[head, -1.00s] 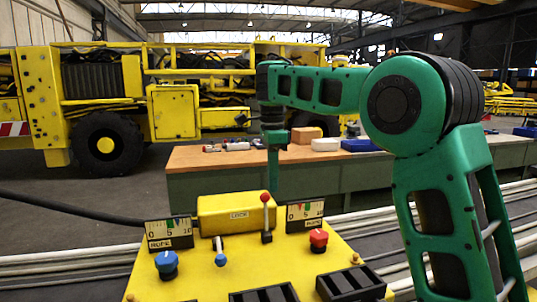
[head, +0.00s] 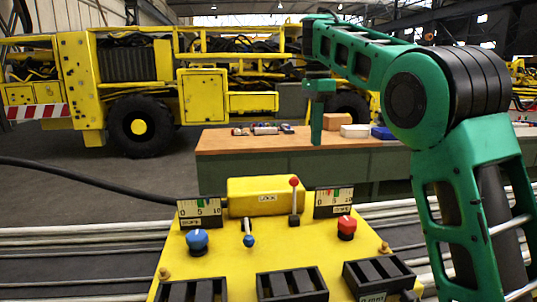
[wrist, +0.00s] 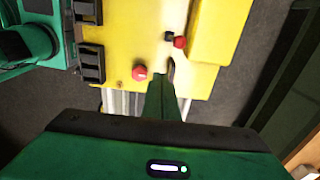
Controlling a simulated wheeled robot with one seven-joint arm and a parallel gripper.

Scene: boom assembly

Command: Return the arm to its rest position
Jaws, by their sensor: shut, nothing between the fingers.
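My green arm rises at the right of the head view and reaches left from its elbow. My gripper (head: 316,140) hangs fingers down at its end, behind and above the yellow control console (head: 280,232). It shows in front of the workbench and touches nothing that I can see. In the wrist view my gripper (wrist: 165,105) shows as one closed narrow green shape, with nothing held. The console's yellow top (wrist: 120,40) and two red parts lie beyond it there.
The console carries a blue knob (head: 197,240), a red knob (head: 346,227), a red-tipped lever (head: 294,200) and a blue-tipped lever (head: 248,235). The workbench (head: 240,145) holds small items and boxes. A yellow vehicle (head: 70,90) stands behind.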

